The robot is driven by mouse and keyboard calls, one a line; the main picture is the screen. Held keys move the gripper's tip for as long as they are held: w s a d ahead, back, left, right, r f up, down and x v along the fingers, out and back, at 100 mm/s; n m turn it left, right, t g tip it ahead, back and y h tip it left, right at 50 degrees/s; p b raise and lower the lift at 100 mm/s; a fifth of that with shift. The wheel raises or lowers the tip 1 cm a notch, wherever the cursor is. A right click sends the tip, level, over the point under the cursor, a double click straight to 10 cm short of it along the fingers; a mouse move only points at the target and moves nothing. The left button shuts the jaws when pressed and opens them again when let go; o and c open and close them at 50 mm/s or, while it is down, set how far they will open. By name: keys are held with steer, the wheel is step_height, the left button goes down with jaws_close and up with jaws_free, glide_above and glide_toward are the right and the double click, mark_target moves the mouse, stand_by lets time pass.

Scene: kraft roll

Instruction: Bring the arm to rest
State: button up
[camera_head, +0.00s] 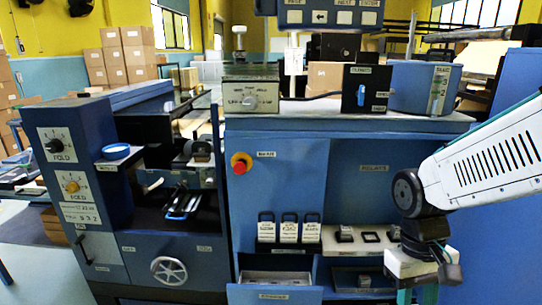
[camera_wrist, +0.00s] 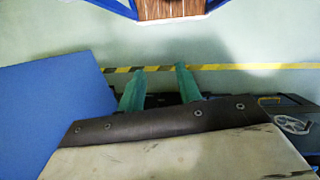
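My arm (camera_head: 490,165) enters the head view from the right, white with dark vents and a dark round joint. It bends down at the wrist in front of the blue machine's right side. My gripper (camera_head: 416,296) hangs at the bottom edge of that view, its lower part cut off. In the wrist view my gripper (camera_wrist: 160,88) shows two green fingers, apart, with nothing between them. Pale floor with a yellow and black stripe (camera_wrist: 240,67) shows beyond the fingers.
The blue machine (camera_head: 345,150) stands close by, with a red stop button (camera_head: 239,163), a handwheel (camera_head: 169,270) and an open drawer (camera_head: 275,291) low down. A blue panel (camera_wrist: 50,115) fills the left of the wrist view. Stacked cartons (camera_head: 125,55) stand far back left.

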steer(key=s+r+m+t, duration=0.1)
steer(key=s+r+t, duration=0.3)
steer(key=s+r, duration=0.3)
step_height(320, 180, up, 4)
steer(key=shift+s+d+f+y, duration=0.15)
steer(key=shift+s+d+y, duration=0.2)
steer(key=shift+d+y, duration=0.1)
steer(key=shift+a, duration=0.1)
stand_by(2.1)
